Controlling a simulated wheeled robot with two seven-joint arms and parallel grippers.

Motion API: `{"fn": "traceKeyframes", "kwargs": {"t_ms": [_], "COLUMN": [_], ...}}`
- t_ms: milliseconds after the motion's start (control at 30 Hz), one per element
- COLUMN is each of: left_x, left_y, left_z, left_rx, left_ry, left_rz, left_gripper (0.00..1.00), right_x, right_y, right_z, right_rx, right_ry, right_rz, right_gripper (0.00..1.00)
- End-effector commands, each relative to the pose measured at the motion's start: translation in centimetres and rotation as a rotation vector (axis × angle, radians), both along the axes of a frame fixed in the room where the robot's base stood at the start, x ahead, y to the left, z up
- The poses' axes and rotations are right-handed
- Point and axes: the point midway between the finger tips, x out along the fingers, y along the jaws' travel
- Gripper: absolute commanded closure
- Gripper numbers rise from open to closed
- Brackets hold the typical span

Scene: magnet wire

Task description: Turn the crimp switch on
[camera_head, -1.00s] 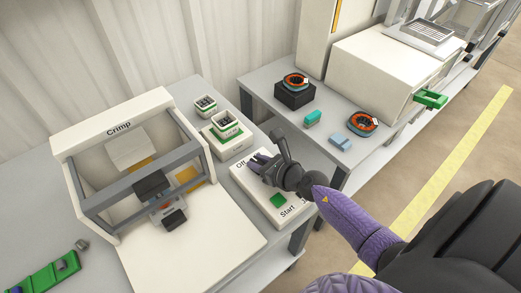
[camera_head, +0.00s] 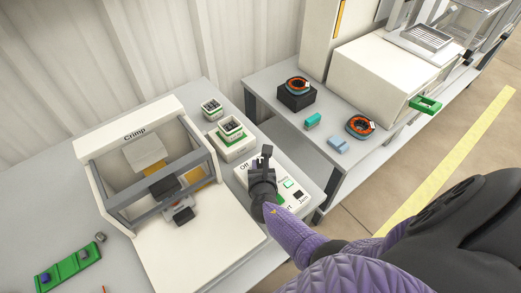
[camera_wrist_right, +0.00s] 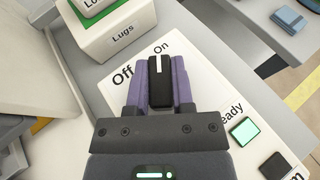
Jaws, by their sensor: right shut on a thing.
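The crimp switch is a black knob (camera_wrist_right: 159,88) with a white line, on a white control panel (camera_wrist_right: 88,100) marked Off and On. In the right wrist view my right gripper (camera_wrist_right: 159,90) is shut on the knob, one purple finger on each side. The white line points up toward the On label; Off is to its left. My left gripper is not in view.
A lit green Ready light (camera_wrist_right: 245,130) and a dark Jam light (camera_wrist_right: 276,167) sit right of the gripper. The crimp machine (camera_head: 120,145) stands left of the panel. A Lugs box (camera_wrist_right: 120,35) is behind. A second table (camera_head: 280,125) is at right.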

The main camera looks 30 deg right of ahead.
Motion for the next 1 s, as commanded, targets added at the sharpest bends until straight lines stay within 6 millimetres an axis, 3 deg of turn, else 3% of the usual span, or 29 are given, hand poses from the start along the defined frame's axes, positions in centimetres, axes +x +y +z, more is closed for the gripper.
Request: {"fn": "traceKeyframes", "kwargs": {"t_ms": [600,633,800,1000], "left_x": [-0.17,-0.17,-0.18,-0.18], "left_y": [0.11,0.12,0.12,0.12], "left_z": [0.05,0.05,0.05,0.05], "left_rx": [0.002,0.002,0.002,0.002], "left_ry": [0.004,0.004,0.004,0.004], "left_rz": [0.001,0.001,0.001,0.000], "left_gripper": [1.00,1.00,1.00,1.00], "right_x": [0.05,0.05,0.04,0.02], "right_y": [-0.03,-0.03,-0.03,-0.03], "right_z": [0.05,0.05,0.04,0.03], "right_rx": [0.001,0.001,0.000,0.000], "right_ry": [-0.002,-0.002,-0.001,-0.001], "right_rz": [-0.040,-0.040,-0.039,-0.039], "right_gripper": [1.00,0.69,0.35,0.35]}}
